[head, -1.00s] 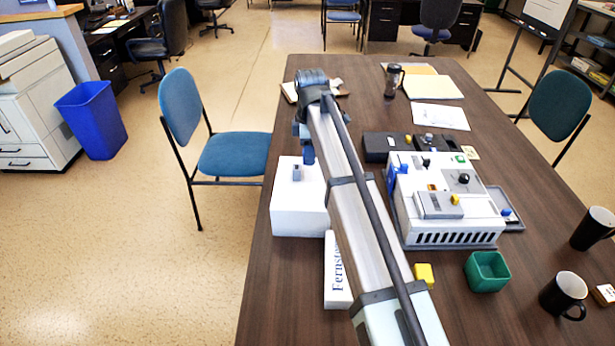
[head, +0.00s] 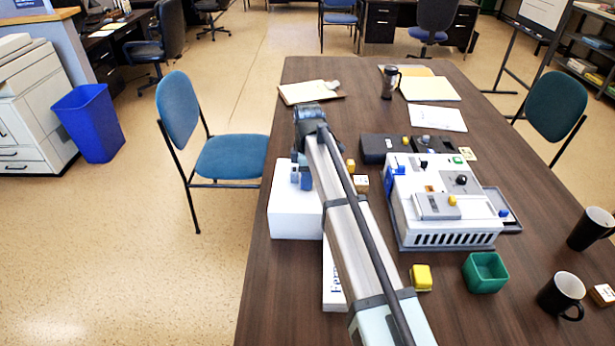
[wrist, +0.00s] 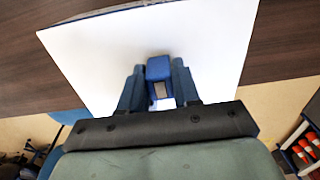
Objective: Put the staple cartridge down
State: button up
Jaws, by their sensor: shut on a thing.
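My gripper (wrist: 158,88) is shut on a small blue block with a grey face, the staple cartridge (wrist: 159,71), held between its two dark blue fingers. In the head view my gripper (head: 301,178) is at the top of the white box (head: 295,214), near the table's left edge. The white box's top also fills the middle of the wrist view (wrist: 90,60). I cannot tell whether the cartridge touches the box. The arm hides part of the box's right side.
A white and grey machine (head: 445,225) stands right of my arm, with a black device (head: 380,148) behind it. A yellow block (head: 421,277), green bin (head: 486,272), lettered white carton (head: 333,285) and black mugs (head: 562,295) are nearer. A clipboard (head: 311,92) lies behind my gripper.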

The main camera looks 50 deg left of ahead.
jog(key=shift+f, duration=0.15)
jog(key=o, duration=1)
jog(key=shift+o, duration=0.2)
notch_tip(320, 180, up, 12)
jog(key=shift+r, duration=0.2)
